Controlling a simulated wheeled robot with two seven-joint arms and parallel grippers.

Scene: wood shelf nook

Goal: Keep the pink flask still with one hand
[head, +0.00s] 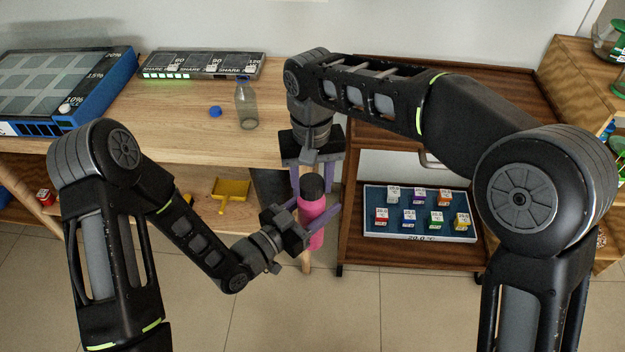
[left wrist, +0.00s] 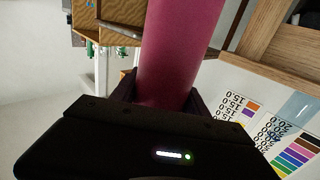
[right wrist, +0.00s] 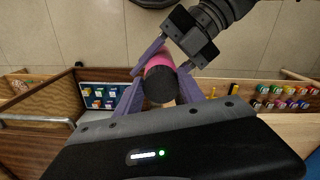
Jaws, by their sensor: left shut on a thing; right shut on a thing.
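The pink flask (head: 312,224) with a black cap (head: 313,186) is upright in mid-air, in front of the gap between the table and the cart. My left gripper (head: 314,214) is shut around its pink body from the left. In the left wrist view the pink body (left wrist: 178,50) fills the space between the fingers. My right gripper (head: 314,188) comes from above, its fingers on either side of the black cap, shut on it. In the right wrist view the cap (right wrist: 160,85) sits between these fingers, with the pink body behind.
A clear bottle (head: 246,108) and a blue cap (head: 215,112) stand on the wooden table (head: 175,120). A blue-framed panel (head: 70,88) lies at the left. A tray (head: 375,232) of several small colored boxes sits on the cart at the right. A yellow dustpan (head: 232,190) lies below the table.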

